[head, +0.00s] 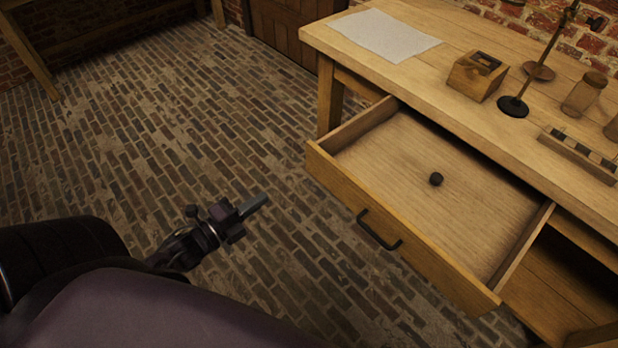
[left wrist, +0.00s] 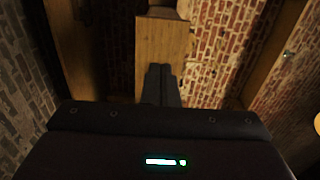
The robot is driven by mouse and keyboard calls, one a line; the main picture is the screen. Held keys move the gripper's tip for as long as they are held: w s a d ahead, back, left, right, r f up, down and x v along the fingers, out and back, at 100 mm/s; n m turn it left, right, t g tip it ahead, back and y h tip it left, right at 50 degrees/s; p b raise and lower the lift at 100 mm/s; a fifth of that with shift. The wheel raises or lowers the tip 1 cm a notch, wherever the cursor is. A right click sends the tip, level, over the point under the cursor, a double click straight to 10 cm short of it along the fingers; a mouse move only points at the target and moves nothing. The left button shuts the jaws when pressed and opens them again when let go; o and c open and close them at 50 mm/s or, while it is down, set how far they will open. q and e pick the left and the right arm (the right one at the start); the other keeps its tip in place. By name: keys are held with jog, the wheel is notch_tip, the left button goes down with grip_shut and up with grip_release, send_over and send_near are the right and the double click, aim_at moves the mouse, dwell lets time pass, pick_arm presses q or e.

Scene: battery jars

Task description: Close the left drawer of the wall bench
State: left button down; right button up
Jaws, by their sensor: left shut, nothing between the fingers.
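The left drawer (head: 404,193) of the wall bench (head: 468,75) is pulled well out toward me. Its front has a dark bar handle (head: 379,230). A small dark round object lies on the drawer's floor (head: 375,165). My left gripper (head: 257,202) is in front of the drawer, to the left of the handle and apart from it, with its fingers shut and empty. In the left wrist view the shut fingers (left wrist: 160,86) show in front of a wooden surface whose identity I cannot tell. My right gripper is not in view.
On the bench top are a paper sheet (head: 386,34), a small wooden box (head: 476,76), a stand with a round dark base (head: 513,107), a glass jar (head: 584,93) and a rack (head: 580,154). The brick floor (head: 150,130) left of the drawer is clear.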

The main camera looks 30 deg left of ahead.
pick_arm(q)
send_near(314, 164)
jog(key=x, duration=0.5)
jog(key=shift+r+b, duration=0.1)
jog(key=shift+b, duration=0.3)
jog(key=shift+x, duration=0.85)
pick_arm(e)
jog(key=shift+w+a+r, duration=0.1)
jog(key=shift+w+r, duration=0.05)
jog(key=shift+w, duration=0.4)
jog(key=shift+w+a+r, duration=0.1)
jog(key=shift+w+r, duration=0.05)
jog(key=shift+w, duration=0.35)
pick_arm(q)
jog(key=shift+w, duration=0.2)
